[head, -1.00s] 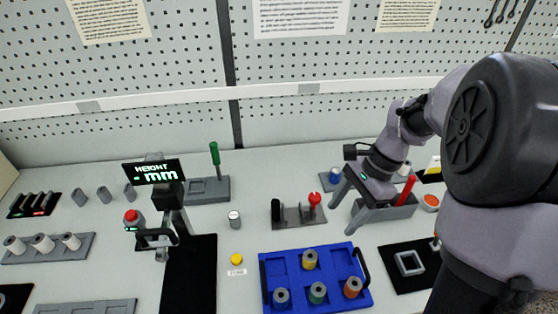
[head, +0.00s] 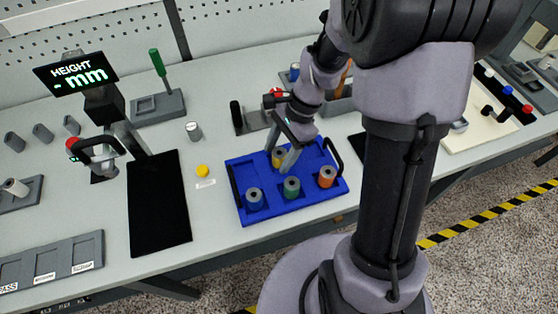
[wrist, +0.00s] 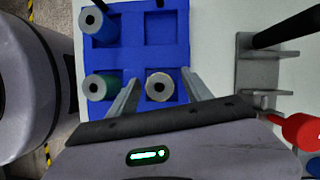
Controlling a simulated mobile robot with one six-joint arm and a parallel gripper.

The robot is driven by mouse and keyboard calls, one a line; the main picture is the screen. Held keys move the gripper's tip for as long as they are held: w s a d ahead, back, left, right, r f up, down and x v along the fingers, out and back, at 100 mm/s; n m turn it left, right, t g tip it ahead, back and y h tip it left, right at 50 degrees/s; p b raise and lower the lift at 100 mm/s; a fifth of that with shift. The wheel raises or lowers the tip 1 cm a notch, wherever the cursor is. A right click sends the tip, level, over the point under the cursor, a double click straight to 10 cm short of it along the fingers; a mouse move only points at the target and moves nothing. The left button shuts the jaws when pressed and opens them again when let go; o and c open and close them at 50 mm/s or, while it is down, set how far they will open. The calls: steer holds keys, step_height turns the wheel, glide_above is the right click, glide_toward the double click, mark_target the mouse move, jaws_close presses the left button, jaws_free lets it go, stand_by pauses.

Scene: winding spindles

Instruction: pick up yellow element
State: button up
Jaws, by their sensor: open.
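The yellow element (head: 277,158) is a spool with a grey top and a dark centre hole. It stands upright in the back row of the blue tray (head: 236,187). My gripper (head: 287,162) is open and reaches down over it, with one finger partly covering it in the head view. In the wrist view the spool's round grey top (wrist: 159,87) lies between the two spread fingers of my gripper (wrist: 160,76), with gaps on both sides. Its yellow side is mostly hidden there.
The blue (head: 255,198), green (head: 291,188) and orange (head: 326,177) spools stand in the tray's front row. Black handles flank the tray. A grey stand with a red knob (wrist: 301,131) is close to my gripper. A height gauge (head: 75,73) stands left.

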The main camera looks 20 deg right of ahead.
steer(key=shift+r, duration=0.1)
jaws_close()
